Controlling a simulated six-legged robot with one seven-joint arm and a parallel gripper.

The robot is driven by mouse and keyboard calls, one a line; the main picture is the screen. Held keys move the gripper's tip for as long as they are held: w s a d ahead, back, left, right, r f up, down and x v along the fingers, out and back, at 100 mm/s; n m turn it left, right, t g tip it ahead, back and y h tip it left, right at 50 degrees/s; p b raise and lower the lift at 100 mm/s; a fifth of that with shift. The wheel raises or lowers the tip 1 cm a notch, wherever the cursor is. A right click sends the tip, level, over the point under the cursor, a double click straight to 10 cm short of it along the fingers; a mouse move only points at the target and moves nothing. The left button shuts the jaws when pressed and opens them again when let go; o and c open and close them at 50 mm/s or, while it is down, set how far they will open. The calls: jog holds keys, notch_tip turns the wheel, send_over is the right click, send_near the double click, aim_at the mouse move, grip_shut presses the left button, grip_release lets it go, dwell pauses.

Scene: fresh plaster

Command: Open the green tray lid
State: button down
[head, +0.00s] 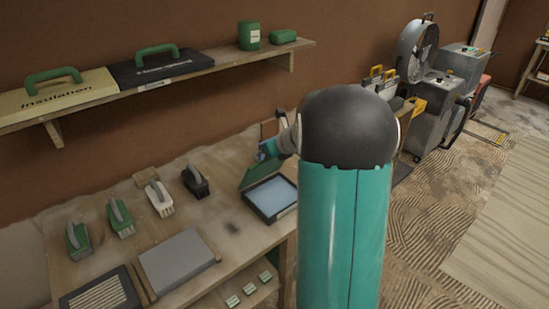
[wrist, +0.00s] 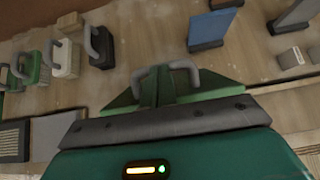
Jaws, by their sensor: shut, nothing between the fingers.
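In the wrist view my gripper (wrist: 167,76) is shut and holds nothing. Its body covers much of the lower picture, and I cannot make out the tray there. My arm hides the bench to the tray's right in the head view.
Several handled brushes (head: 160,198) and a grey slab (head: 179,262) are on the bench left of the tray. A wall shelf (head: 215,68) with cases is above. A blue upright panel (wrist: 215,28) stands beyond my gripper. Machines (head: 440,100) stand at the right.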

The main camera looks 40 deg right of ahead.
jog(key=shift+w+r, duration=0.25)
jog(key=shift+w, duration=0.95)
jog(key=shift+w+r, duration=0.2)
jog(key=shift+w, duration=1)
